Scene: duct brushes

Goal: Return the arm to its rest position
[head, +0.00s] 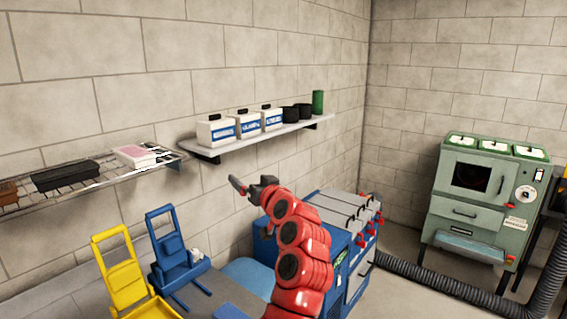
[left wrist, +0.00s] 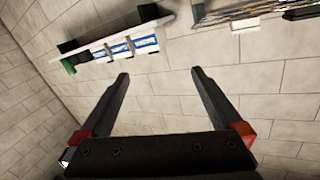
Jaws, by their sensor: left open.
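My left arm (head: 302,250) is red and rises from the bottom of the head view, bent toward the left. Its dark left gripper (head: 238,186) is in front of the block wall, below the shelf with the white containers. In the left wrist view the two fingers of the gripper (left wrist: 160,82) are spread apart with nothing between them, only bare wall behind. My right gripper is in neither view.
A wall shelf (head: 208,152) holds white containers (head: 216,131), black cups and a green cylinder (head: 318,102). A wire rack (head: 110,177) is at left. Yellow (head: 120,270) and blue (head: 172,245) frames stand below. A green machine (head: 485,200) with a black hose (head: 450,287) is at right.

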